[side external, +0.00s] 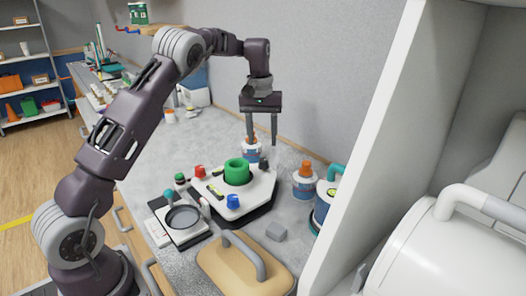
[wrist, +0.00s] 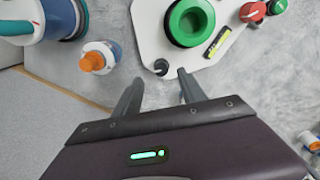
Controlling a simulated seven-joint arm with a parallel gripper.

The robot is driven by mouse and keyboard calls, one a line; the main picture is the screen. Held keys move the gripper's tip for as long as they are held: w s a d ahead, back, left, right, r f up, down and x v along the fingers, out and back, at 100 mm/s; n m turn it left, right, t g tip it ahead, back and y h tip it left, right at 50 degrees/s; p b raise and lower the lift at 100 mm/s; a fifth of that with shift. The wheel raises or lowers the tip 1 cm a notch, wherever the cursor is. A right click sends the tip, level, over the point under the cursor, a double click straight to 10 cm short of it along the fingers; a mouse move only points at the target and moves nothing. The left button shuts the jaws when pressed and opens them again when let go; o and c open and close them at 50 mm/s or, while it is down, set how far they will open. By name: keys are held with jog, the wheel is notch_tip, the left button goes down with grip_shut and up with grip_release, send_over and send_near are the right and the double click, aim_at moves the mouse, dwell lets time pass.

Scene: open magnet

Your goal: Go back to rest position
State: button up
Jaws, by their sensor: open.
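My gripper (side external: 262,142) hangs from my arm above the back part of the counter, fingers pointing down. Its two fingers are apart, with nothing between them. In the wrist view the open fingers (wrist: 158,90) reach toward the white device plate (wrist: 150,25). In the side view this white device (side external: 262,190) carries a green ring (side external: 237,171), a red knob (side external: 200,171) and a blue knob (side external: 233,201). The green ring also shows in the wrist view (wrist: 190,22). The gripper appears above and behind the device; the exact height is unclear.
An orange-capped bottle (side external: 303,181) stands right of the device; another bottle (side external: 252,152) stands behind it, near the fingers. A white cabinet wall (side external: 375,140) rises on the right.

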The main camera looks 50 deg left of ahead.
jog(key=s+d+r+m+t, duration=0.3)
jog(key=s+d+r+m, duration=0.1)
jog(key=s+d+r, duration=0.95)
jog(key=s+d+f+m+t, duration=0.1)
jog(key=s+d+f+m, duration=0.1)
jog(key=s, duration=0.8)
jog(key=s+d+f+m+t, duration=0.1)
jog(key=s+d+f+m, duration=0.1)
jog(key=s, duration=0.9)
jog(key=shift+d+f+m, duration=0.2)
jog(key=shift+d+m, duration=0.1)
jog(key=shift+d, duration=0.1)
